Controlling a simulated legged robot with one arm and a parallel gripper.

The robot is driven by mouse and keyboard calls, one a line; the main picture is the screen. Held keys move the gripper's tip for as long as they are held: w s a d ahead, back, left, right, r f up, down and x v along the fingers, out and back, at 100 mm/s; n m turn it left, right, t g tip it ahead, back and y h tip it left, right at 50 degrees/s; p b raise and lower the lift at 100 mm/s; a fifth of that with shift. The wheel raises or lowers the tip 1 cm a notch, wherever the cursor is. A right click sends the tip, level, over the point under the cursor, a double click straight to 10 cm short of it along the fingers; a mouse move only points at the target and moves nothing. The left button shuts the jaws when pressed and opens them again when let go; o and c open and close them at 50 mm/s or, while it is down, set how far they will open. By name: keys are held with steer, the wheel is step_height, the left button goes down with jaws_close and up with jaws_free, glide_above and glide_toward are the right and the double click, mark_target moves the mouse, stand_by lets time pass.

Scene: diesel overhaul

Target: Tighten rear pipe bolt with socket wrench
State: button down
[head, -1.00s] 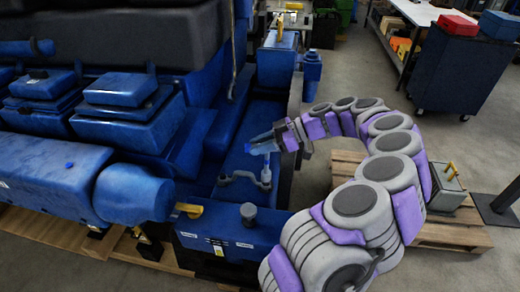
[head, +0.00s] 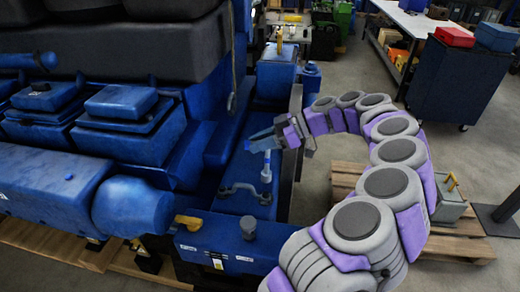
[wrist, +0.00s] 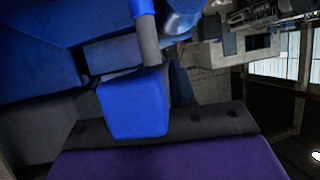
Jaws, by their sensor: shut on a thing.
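The socket wrench has a blue handle (head: 261,144) and a light grey shaft (head: 267,166) that points down. My gripper (head: 281,134) is shut on the blue handle. The grey pipe (head: 243,187) lies on the blue engine base below the wrench. The shaft's lower end is close to the pipe's far end. I cannot tell whether the socket sits on the bolt, as the bolt head is too small to make out.
The large blue engine (head: 125,115) fills the left. A grey knob (head: 248,226) stands on the near blue block. A wooden pallet (head: 455,238) with a grey box (head: 445,208) lies on the right. A blue cabinet (head: 458,85) stands behind it, with free floor between.

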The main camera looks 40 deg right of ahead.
steer(key=shift+r, duration=0.85)
steer(key=shift+s+a+f+b, duration=0.1)
steer(key=shift+s+b, duration=0.1)
steer(key=shift+b, duration=0.1)
steer(key=s+a+b, duration=0.3)
steer(key=s+b, duration=0.2)
steer(key=shift+s, duration=0.45)
